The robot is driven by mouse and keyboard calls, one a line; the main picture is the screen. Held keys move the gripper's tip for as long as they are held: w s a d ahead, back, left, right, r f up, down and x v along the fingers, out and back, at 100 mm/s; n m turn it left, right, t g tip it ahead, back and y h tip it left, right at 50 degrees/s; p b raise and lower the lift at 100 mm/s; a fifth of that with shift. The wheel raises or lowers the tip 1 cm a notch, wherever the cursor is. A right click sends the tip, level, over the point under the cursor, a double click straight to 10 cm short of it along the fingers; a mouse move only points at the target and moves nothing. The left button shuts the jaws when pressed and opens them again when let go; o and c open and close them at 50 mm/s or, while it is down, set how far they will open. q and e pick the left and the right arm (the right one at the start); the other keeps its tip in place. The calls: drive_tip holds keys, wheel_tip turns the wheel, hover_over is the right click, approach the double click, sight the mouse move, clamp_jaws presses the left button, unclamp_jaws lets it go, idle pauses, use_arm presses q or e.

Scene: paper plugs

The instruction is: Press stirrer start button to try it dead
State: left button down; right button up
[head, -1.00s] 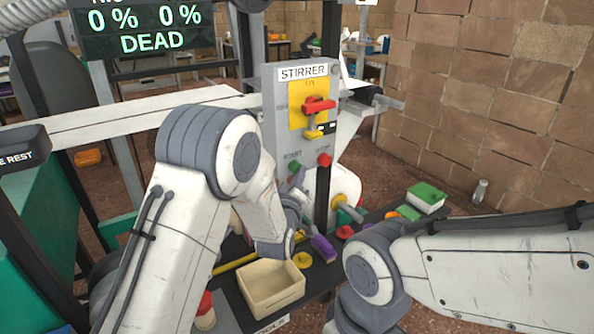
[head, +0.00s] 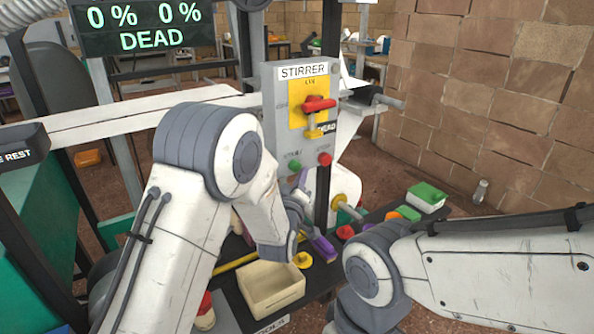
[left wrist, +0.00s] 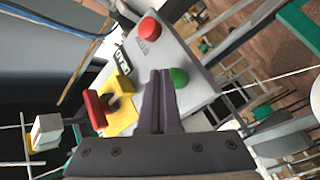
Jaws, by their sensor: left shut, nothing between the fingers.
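The grey stirrer box (head: 269,125) stands in the middle of the head view. On its lower front are the green start button (head: 295,166) and the red stop button (head: 325,159). A red handle (head: 319,104) with a yellow part below it sits on the yellow plate above. My left gripper (head: 302,178) is shut and empty, just below the start button. In the left wrist view its closed fingertips (left wrist: 161,73) are beside the green start button (left wrist: 179,77); contact cannot be told. The stop button (left wrist: 150,27) also shows there. My right gripper is out of view.
A display (head: 140,25) reads 0 %, 0 % and DEAD. Below the box, an open cream bin (head: 270,302) stands on a dark bench with coloured items around it, including a green-topped box (head: 426,198). A brick wall (head: 500,110) is at the right.

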use_arm(q)
drive_tip(key=shift+s+d, duration=0.2)
drive_tip(key=shift+s, duration=0.05)
drive_tip(key=shift+s+d+b, duration=0.3)
drive_tip(key=shift+s+d, duration=0.4)
drive_tip(key=shift+s, duration=0.3)
drive_tip(key=shift+s+d+b, duration=0.25)
drive_tip(key=shift+s+d, duration=0.45)
drive_tip(key=shift+s, duration=0.25)
